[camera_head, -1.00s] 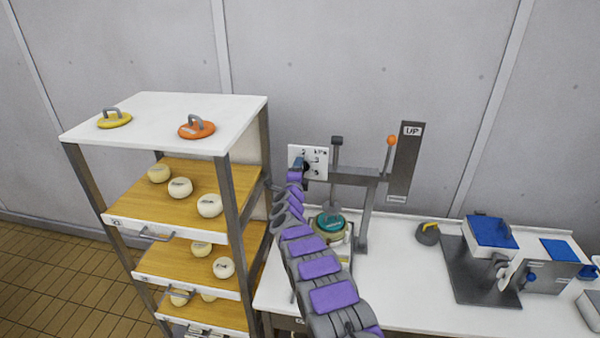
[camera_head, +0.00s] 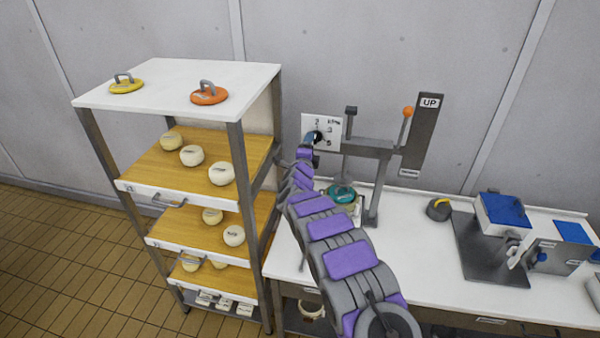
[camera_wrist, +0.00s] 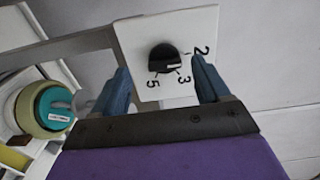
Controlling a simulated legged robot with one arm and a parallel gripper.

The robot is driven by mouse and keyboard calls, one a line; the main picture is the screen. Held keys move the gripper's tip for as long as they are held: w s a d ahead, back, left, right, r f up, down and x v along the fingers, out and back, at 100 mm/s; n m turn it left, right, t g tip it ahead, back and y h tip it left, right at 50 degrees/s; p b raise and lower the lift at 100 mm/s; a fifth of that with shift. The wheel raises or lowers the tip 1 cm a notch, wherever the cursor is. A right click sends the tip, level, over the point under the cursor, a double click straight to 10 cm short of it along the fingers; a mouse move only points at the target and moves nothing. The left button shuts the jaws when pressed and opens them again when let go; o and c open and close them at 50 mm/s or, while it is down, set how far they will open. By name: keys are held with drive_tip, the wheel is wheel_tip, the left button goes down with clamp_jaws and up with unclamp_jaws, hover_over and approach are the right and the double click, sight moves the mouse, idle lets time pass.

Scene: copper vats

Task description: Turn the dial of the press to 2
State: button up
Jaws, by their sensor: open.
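The press (camera_head: 365,146) stands on the white bench, with a white dial plate on its left side. The plate (camera_head: 334,122) carries numbers; 2, 3 and 5 are readable in the wrist view. The black dial (camera_wrist: 164,59) sits in the middle of the plate, and its light mark points toward the 3. My gripper (camera_wrist: 162,84) is open, with one blue finger at either side of the dial and a gap to it. In the head view my gripper (camera_head: 309,139) is in front of the plate and partly covers it.
A teal-topped round mould (camera_head: 341,192) sits under the press. An orange-knobbed lever (camera_head: 407,113) and an UP sign (camera_head: 430,102) are to the right. A shelf rack (camera_head: 236,150) with pale cheeses stands close to the left of my arm. Free bench lies right of the press.

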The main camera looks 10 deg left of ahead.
drive_tip(key=s+b, duration=0.2)
drive_tip(key=s, duration=1.1)
drive_tip(key=shift+a, duration=0.3)
drive_tip(key=s+d+f+n+g+y+b, duration=0.25)
drive_tip(key=s+d+n+g+b, duration=0.55)
drive_tip(key=s+d, duration=0.7)
drive_tip(key=s+d+f+n+g+b, duration=0.2)
drive_tip(key=s+d+n+g, duration=0.1)
drive_tip(key=s, duration=1.1)
drive_tip(key=s+d+f+n+g+h+b, duration=0.1)
drive_tip(key=s+d+g, duration=0.4)
drive_tip(key=s, duration=1)
drive_tip(key=s+d+f+n+g+h+b, duration=0.1)
drive_tip(key=s+d+f+n+g+b, duration=0.2)
drive_tip(key=s, duration=1.1)
drive_tip(key=d+f+n, duration=0.1)
drive_tip(key=d+n, duration=0.1)
drive_tip(key=n, duration=0.1)
drive_tip(key=shift+s+d+f+g, duration=0.15)
drive_tip(key=shift+d+f+g, duration=0.15)
drive_tip(key=shift+g, duration=0.1)
